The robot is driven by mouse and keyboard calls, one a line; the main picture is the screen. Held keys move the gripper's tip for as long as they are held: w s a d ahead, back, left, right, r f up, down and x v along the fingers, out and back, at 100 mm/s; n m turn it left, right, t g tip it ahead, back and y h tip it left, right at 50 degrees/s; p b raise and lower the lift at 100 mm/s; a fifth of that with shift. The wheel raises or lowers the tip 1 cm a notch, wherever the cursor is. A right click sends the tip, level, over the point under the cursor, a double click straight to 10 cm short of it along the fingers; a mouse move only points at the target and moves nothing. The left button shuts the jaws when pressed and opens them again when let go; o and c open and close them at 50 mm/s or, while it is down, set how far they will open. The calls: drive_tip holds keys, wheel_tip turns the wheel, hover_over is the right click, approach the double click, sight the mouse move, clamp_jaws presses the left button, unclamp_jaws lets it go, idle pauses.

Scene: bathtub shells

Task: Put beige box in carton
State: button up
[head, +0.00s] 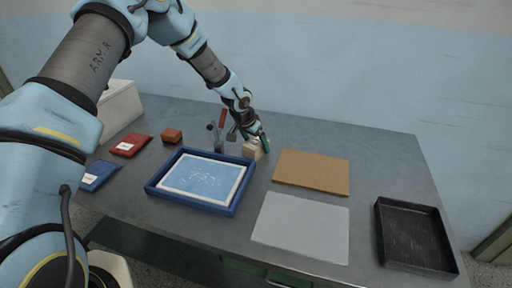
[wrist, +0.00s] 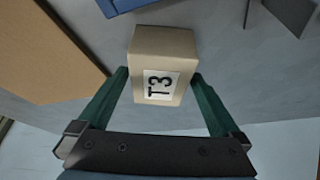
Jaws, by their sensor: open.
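The beige box (head: 251,150) stands on the grey table just right of the blue tray; in the wrist view the box (wrist: 163,45) shows a white label reading "T3". My gripper (head: 263,143) is low over the table at the box, partly covering it. In the wrist view my gripper (wrist: 158,78) is open, with one green finger on each side of the box's near end. The fingertips look very close to its sides; I cannot tell if they touch. A white box-like container (head: 121,108) at the left, partly hidden by my arm, may be the carton; its inside is not visible.
Around the box are a blue tray (head: 153,187), a brown board (head: 312,173) and upright tools (head: 221,120). A grey sheet (head: 300,228) and black tray (head: 415,267) lie right. Red (head: 130,145) and blue (head: 99,176) packets and a brown block (head: 172,135) lie left.

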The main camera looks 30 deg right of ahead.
drive_tip(key=c, duration=1.5)
drive_tip(key=shift+r, duration=0.1)
clamp_jaws()
